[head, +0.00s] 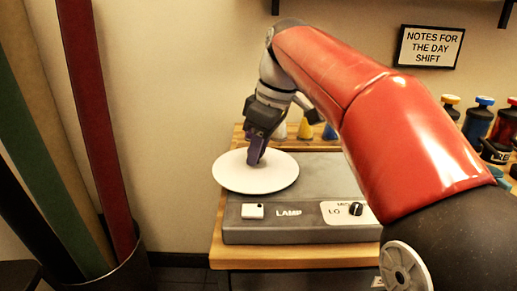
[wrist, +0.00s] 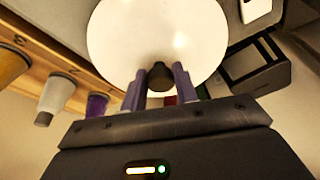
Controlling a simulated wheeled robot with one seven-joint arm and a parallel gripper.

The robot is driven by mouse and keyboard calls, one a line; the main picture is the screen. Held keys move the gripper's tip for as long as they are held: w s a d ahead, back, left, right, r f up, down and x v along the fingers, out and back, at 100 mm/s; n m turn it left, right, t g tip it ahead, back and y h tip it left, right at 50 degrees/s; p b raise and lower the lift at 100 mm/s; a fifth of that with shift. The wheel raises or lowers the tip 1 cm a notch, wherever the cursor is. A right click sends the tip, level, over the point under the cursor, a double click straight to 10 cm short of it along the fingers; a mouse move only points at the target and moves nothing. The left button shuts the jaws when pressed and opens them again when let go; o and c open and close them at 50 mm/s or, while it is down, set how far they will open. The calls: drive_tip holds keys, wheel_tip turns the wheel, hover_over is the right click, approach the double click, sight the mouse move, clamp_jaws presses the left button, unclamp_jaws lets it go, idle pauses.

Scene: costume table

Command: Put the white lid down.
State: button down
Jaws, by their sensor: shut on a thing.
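The white lid (head: 232,176) is a round, shallow disc with a dark knob (wrist: 160,75) at its middle. My gripper (head: 257,157) is shut on the lid's knob, with a purple-grey finger on either side in the wrist view (wrist: 160,88). The lid looks about level. It is over the left end of the grey lamp box (head: 300,222), and its left side reaches past the box's edge. I cannot tell whether its underside touches the box or hangs just above it.
The grey box carries a white switch (head: 253,211) and a dark dial (head: 355,209) on its front. It stands on a wooden table (head: 290,257). Tall fabric rolls (head: 100,120) stand at left.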

drive_tip(key=shift+f, duration=0.1)
drive_tip(key=shift+f, duration=0.2)
drive_tip(key=c, duration=1.1)
unclamp_jaws()
